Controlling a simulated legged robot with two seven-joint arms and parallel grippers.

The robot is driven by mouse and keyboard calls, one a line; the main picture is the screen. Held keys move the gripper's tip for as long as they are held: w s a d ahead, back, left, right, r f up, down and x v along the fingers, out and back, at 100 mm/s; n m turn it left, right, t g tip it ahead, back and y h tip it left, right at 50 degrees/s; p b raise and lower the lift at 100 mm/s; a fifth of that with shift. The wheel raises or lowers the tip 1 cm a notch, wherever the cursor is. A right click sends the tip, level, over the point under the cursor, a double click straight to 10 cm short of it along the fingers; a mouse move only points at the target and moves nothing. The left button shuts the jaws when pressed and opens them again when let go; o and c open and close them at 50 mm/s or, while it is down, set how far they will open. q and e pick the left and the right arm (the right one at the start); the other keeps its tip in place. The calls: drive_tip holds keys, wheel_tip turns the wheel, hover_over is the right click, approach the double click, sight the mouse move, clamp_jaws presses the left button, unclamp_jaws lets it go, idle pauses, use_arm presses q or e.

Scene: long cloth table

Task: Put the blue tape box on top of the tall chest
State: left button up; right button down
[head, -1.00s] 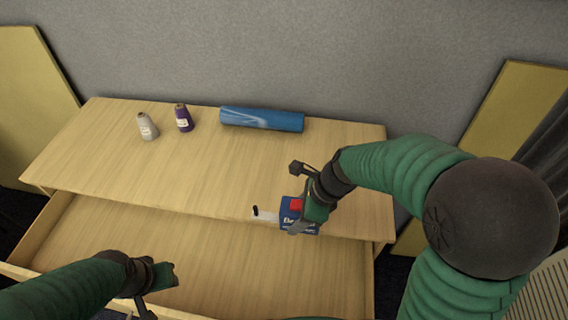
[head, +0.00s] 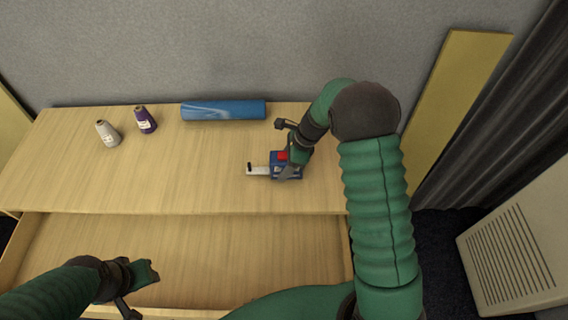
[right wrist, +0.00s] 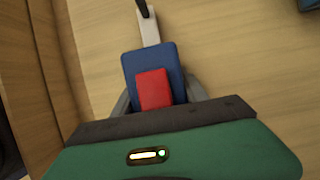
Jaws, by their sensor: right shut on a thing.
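The blue tape box (head: 287,172) has a red patch and a pale strip with a black end pointing left. My right gripper (head: 291,174) is shut on it, over the top of the tall chest (head: 200,185) near its right front part. I cannot tell whether the box touches the wood. In the right wrist view the blue tape box (right wrist: 152,68) sits between the grey fingers, the strip pointing away over wood. My left gripper (head: 150,272) is over the open drawer at lower left; its fingers are too small to read.
A blue roll (head: 223,110) lies at the back of the chest top. A purple spool (head: 146,120) and a grey spool (head: 107,133) stand at the left. The open drawer (head: 190,245) juts out in front. The middle of the top is clear.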

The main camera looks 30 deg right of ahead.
drive_tip(key=c, duration=0.9)
unclamp_jaws()
drive_tip(key=shift+s, duration=0.1)
drive_tip(key=o, duration=0.3)
drive_tip(key=shift+d, duration=0.15)
drive_tip(key=shift+d+r, duration=0.1)
drive_tip(key=shift+r, duration=0.3)
drive_tip(key=b+v, duration=0.1)
drive_tip(key=v, duration=1)
drive_tip(key=shift+r, duration=0.15)
